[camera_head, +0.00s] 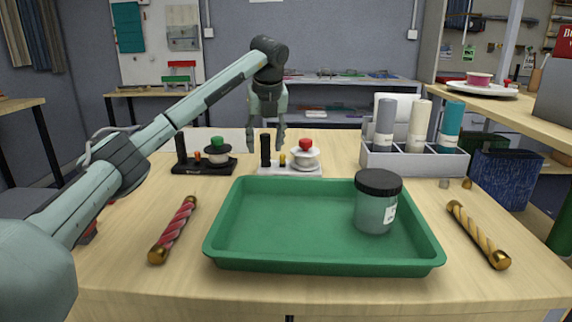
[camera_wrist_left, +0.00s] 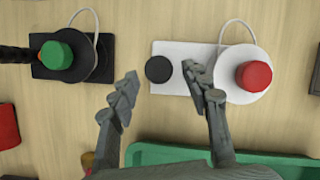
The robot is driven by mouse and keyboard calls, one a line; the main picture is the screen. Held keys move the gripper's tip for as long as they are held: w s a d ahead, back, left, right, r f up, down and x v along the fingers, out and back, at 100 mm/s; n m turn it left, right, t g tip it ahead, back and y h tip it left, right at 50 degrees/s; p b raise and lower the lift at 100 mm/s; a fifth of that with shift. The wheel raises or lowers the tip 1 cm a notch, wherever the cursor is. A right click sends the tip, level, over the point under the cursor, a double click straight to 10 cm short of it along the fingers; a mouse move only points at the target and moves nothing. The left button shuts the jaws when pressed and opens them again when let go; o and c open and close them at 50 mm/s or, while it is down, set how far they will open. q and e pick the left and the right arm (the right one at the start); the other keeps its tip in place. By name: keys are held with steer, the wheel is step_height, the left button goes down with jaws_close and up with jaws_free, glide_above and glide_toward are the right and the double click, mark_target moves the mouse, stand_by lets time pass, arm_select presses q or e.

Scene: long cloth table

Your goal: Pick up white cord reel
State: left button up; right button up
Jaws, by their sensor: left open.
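The white cord reel (camera_head: 304,160) is a round white disc with a red knob, on a white base (camera_head: 290,171) behind the green tray. It also shows in the left wrist view (camera_wrist_left: 237,88), with a thin white cord looping from it. A black post (camera_head: 265,150) stands on the base's left part. My left gripper (camera_head: 266,143) is open and points down above the base. In the left wrist view, the post's round black top lies ahead between the fingers (camera_wrist_left: 160,85), and the reel is right of the right finger. My right gripper is not in view.
A similar black base (camera_head: 190,168) with a green-knobbed reel stands to the left. The green tray (camera_head: 280,266) in front holds a black-lidded jar (camera_head: 376,215). A grey caddy (camera_head: 400,165) of bottles stands right. Twisted red (camera_head: 175,228) and yellow (camera_head: 477,233) rods flank the tray.

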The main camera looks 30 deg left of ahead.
mark_target(266, 150)
arm_select(q)
steer(key=shift+x, duration=1.85)
steer(key=shift+w+d+r, duration=0.1)
steer(key=shift+r, duration=0.1)
steer(key=c, duration=0.3)
steer(key=shift+r, duration=0.1)
jaws_close()
